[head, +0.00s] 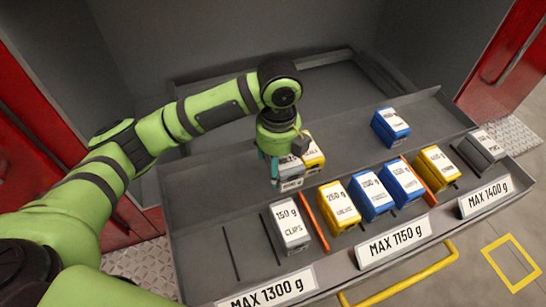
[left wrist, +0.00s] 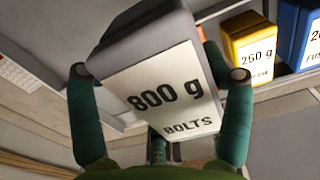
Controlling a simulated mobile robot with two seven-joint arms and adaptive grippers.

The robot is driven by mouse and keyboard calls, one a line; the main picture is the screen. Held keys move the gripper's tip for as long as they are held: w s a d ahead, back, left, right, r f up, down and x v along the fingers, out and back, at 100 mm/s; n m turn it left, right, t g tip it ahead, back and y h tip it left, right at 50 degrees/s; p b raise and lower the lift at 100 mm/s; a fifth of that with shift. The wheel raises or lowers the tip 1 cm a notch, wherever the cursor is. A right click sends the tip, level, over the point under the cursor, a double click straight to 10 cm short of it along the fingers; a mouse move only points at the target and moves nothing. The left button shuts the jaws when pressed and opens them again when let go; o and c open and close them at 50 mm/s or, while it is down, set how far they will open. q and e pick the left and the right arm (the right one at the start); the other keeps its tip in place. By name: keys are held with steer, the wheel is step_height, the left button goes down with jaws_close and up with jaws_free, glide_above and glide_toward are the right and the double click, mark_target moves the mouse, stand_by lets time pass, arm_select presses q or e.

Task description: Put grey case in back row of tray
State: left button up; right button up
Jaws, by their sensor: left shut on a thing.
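My left gripper (head: 281,160) is shut on a grey case (head: 291,183) over the back part of the grey tray (head: 205,175). In the left wrist view the fingers (left wrist: 160,110) stand on both sides of the grey case (left wrist: 135,65), whose white label reads 800 g BOLTS. The case looks tilted in that view. A yellow case (head: 315,158) is close on its right, partly hidden by the gripper. I cannot tell whether the grey case touches the tray floor or the yellow case. My right gripper is not in view.
The front row holds a grey 150 g CLIPS case (head: 290,227), a yellow 250 g case (head: 339,207), two blue cases (head: 370,195), another yellow case (head: 438,166) and orange dividers (head: 313,220). A blue case (head: 390,126) stands farther back right. The tray's back left is clear.

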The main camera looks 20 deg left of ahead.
arm_select(q)
steer(key=shift+a, duration=0.3)
steer(key=p, duration=0.2)
glide_above(236, 184)
step_height(236, 184, down, 6)
steer(key=shift+w+f, duration=0.15)
steer(key=shift+f, duration=0.1)
step_height(236, 184, down, 3)
steer(key=shift+f+p, duration=0.2)
steer(key=shift+p, duration=0.35)
steer(key=shift+f, duration=0.4)
steer(key=o, duration=1.6)
steer(key=shift+f, duration=0.2)
steer(key=shift+o, duration=0.2)
step_height(236, 184, up, 12)
steer(key=b, duration=0.1)
steer(key=shift+r+b, duration=0.15)
steer(key=shift+b, duration=0.25)
